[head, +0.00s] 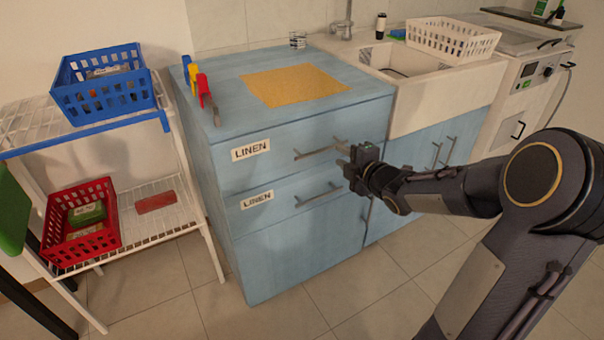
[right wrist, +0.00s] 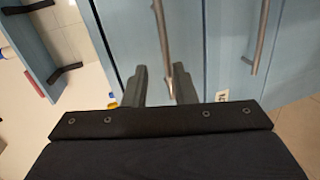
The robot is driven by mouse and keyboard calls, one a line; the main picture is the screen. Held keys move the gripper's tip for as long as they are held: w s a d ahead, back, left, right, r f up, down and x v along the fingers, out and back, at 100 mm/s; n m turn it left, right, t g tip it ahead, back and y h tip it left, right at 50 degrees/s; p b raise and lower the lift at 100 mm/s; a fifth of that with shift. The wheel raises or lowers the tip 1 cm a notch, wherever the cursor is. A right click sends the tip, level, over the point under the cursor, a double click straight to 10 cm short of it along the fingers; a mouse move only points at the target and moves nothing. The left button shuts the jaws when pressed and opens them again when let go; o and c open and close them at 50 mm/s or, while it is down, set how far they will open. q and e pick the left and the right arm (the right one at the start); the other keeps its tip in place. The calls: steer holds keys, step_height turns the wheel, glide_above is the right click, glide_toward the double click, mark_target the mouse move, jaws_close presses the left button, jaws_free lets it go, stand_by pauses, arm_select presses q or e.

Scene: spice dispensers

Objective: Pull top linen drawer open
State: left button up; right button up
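The blue cabinet's top linen drawer (head: 235,172) has a LINEN label and a metal bar handle (head: 312,153). Its front looks flush with the cabinet. The lower linen drawer (head: 245,225) has a similar handle (head: 318,195). My right gripper (head: 348,160) is at the right end of the top handle and hides part of it. In the right wrist view, its two fingers (right wrist: 162,88) stand apart, with the handle bar (right wrist: 163,40) between them, closer to the right finger. Contact cannot be told. The lower handle (right wrist: 260,38) is to the right. My left gripper is not in view.
A yellow mat (head: 293,86) and colored clips (head: 200,85) are on the cabinet top. A sink (head: 400,62) adjoins on the right. A wire rack (head: 160,217) at left carries a blue basket (head: 105,98) and a red basket (head: 78,240). Floor in front is clear.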

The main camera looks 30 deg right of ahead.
mark_target(323, 150)
steer(key=shift+n+y, duration=0.3)
steer(key=shift+n, duration=0.3)
steer(key=x, duration=0.6)
steer(key=f+b+x, duration=0.1)
steer(key=x, duration=0.2)
steer(key=shift+s+a, duration=0.1)
steer(key=shift+a, duration=0.2)
jaws_close()
